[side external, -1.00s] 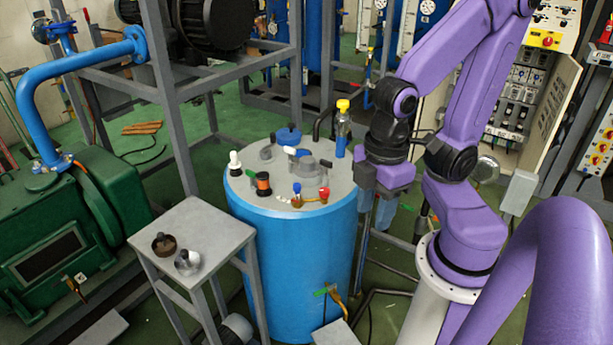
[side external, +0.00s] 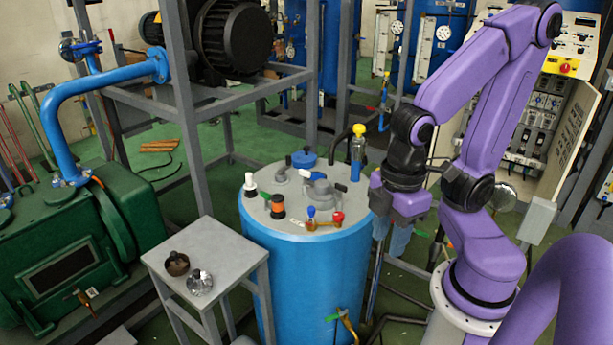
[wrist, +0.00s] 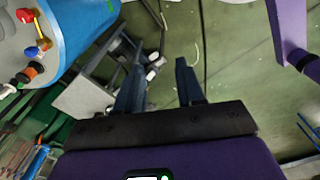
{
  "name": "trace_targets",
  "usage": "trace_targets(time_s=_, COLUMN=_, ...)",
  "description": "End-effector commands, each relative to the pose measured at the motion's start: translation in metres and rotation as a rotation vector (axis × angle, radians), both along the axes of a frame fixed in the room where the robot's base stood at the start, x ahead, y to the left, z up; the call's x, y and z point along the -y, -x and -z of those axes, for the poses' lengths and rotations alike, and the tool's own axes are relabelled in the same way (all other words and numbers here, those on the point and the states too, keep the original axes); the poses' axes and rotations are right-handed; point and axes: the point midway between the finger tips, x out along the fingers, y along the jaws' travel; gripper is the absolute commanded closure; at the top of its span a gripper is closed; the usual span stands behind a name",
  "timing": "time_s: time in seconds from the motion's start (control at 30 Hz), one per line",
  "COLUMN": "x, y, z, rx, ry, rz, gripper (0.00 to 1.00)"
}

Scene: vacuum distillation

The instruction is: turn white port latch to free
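The blue tank (side external: 308,275) has a grey lid with several fittings. Near the lid's left edge stands a small upright white fitting (side external: 249,180) with a black lower part; it looks like the white port, but its latch is too small to read. An orange fitting with black ends (side external: 277,206) stands to its right. A separate white and blue handle (side external: 308,175) lies near the lid's middle. My gripper (side external: 397,228) points down beside the tank's right rim, away from the white fitting. In the wrist view my gripper's fingers (wrist: 160,62) are apart with nothing between them.
A red and a blue valve handle on brass (side external: 324,220) sit at the lid's front. A grey side table (side external: 225,255) with two small round parts stands front left. A grey frame (side external: 185,110) rises behind.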

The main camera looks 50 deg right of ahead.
Motion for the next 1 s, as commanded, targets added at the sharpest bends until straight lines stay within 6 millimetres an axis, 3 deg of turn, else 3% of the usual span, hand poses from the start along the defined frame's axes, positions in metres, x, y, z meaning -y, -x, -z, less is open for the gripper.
trace_targets(time_s=0.17, x=-0.010, y=-0.024, z=-0.008, rx=0.000, ry=0.001, rz=0.061, gripper=0.62)
trace_targets(time_s=0.4, x=-0.025, y=-0.108, z=-0.029, rx=-0.002, ry=0.007, rz=0.251, gripper=0.62)
trace_targets(time_s=0.57, x=-0.017, y=-0.171, z=-0.039, rx=-0.005, ry=0.011, rz=0.382, gripper=0.62)
trace_targets(time_s=0.77, x=0.017, y=-0.249, z=-0.046, rx=-0.009, ry=0.014, rz=0.548, gripper=0.62)
trace_targets(time_s=1.0, x=0.089, y=-0.328, z=-0.047, rx=-0.015, ry=0.017, rz=0.745, gripper=0.62)
